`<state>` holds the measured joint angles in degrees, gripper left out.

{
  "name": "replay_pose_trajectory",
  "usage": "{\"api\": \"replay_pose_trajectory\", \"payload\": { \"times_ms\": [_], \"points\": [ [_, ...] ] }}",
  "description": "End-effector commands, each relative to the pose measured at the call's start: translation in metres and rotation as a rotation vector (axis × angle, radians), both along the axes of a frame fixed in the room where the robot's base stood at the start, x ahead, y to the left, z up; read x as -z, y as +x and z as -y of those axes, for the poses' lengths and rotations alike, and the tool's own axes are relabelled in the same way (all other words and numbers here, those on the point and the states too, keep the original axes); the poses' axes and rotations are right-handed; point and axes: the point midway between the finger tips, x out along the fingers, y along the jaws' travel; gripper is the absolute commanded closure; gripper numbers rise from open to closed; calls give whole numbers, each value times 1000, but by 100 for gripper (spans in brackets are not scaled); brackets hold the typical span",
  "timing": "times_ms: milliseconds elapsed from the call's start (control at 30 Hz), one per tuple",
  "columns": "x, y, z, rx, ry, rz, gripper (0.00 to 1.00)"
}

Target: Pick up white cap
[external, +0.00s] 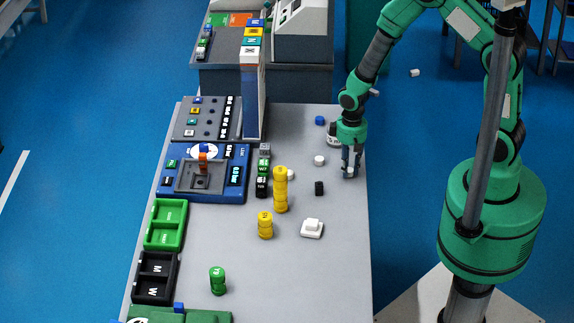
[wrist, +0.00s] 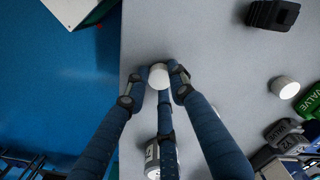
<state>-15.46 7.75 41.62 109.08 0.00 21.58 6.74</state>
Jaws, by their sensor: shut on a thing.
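My gripper (external: 350,172) points down near the right edge of the grey table in the external view. In the wrist view its blue fingers (wrist: 158,82) are shut around a small round white cap (wrist: 158,72), with its top showing between the tips. In the external view the fingers mostly hide this cap. I cannot tell whether it touches the table. A second white cap (external: 319,160) lies on the table just left of my gripper; it also shows at the right of the wrist view (wrist: 288,88).
A black ribbed piece (external: 319,188) lies near my gripper. A white block (external: 312,228), stacked yellow pieces (external: 281,190) and a blue cap (external: 320,120) stand on the table (external: 335,265). The blue testline unit (external: 232,188) is at left. The table's front right is clear.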

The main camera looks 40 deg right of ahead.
Motion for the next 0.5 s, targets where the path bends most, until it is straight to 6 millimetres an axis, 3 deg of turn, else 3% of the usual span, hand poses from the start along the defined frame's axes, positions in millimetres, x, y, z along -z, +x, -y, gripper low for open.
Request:
{"api": "replay_pose_trajectory", "payload": {
  "times_ms": [333, 500],
  "points": [
    [-38, 1, 0, 0, 0, 3, 86],
    [-37, -32, 8, 0, 0, -1, 86]
  ]
}}
